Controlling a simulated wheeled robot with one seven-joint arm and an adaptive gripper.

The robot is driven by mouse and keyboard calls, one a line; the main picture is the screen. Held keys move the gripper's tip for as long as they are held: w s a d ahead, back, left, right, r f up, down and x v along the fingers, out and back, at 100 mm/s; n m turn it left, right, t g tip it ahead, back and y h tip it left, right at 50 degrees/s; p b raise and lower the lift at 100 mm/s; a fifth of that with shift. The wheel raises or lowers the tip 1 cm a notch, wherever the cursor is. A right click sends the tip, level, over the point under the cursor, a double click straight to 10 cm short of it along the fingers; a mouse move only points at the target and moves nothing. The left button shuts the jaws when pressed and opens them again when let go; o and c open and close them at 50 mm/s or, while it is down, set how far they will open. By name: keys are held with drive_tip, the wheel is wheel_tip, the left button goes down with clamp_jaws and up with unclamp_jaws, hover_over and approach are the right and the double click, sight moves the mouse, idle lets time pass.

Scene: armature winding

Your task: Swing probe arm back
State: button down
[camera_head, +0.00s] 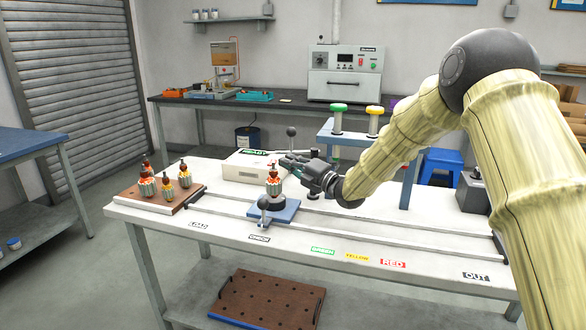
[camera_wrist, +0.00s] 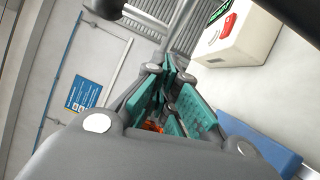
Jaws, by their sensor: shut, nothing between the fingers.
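My gripper (camera_head: 287,162) is shut and empty. It reaches in from the right, just above and beside an armature (camera_head: 274,188) with orange windings. The armature stands upright on a blue carriage block (camera_head: 287,213) at the CHECK label. A thin lever with a dark ball knob (camera_head: 291,131) rises behind my fingers; it may be the probe arm, but its lower part is hidden. In the wrist view, the teal-padded fingers (camera_wrist: 168,72) meet, with a bit of orange showing between them. A dark round knob (camera_wrist: 104,8) shows at the top left there. I cannot tell whether my fingers touch the lever.
A white box (camera_head: 238,163) with a green READY sign stands behind the carriage. Another ball-topped handle (camera_head: 264,201) is at the carriage's front. A brown tray (camera_head: 135,196) holds several armatures at left. Green and yellow posts (camera_head: 373,122) stand behind my arm. The front right tabletop is clear.

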drive_tip(key=shift+w+a+r, duration=0.1)
drive_tip(key=shift+w, duration=0.25)
drive_tip(key=shift+w+h+b, duration=0.1)
drive_tip(key=shift+h+b, duration=0.2)
